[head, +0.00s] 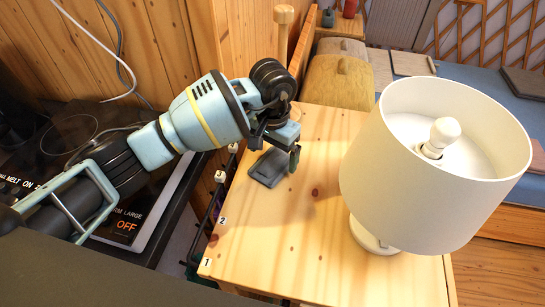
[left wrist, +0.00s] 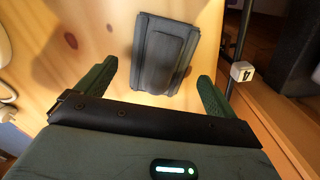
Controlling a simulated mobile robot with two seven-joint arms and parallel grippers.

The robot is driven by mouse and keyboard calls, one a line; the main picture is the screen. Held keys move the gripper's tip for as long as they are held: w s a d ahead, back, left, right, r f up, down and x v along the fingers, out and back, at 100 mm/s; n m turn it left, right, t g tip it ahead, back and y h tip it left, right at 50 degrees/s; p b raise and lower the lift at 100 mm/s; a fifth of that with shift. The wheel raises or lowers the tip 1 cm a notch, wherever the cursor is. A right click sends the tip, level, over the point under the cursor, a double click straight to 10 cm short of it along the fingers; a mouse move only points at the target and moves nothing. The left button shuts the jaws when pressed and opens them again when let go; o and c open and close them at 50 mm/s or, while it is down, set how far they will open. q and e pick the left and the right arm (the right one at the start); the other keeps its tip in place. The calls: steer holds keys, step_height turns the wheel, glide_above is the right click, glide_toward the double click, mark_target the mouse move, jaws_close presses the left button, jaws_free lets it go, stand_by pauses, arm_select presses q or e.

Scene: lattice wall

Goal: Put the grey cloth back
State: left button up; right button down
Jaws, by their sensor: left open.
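The grey cloth (head: 268,168) looks like a small flat folded dark piece lying on the light wooden tabletop (head: 310,235), near its left edge. It also shows in the left wrist view (left wrist: 165,52), just beyond and between my finger lines. My left gripper (head: 277,149) is above the tabletop beside the cloth, with one green finger to the right of it in the head view. In the left wrist view the two fingers (left wrist: 155,90) are spread wide with nothing between them. My right gripper is not in view.
A large white lamp (head: 430,165) stands on the right of the tabletop. White numbered cubes (head: 220,176) line the left edge, near a dark stovetop (head: 135,190). A wooden post (head: 283,40) rises behind. The tabletop's front middle is clear.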

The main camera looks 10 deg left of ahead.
mark_target(272, 156)
arm_select(q)
step_height(272, 156, up, 10)
stand_by(0.4)
steer(key=shift+f, duration=0.1)
steer(key=shift+s, duration=0.1)
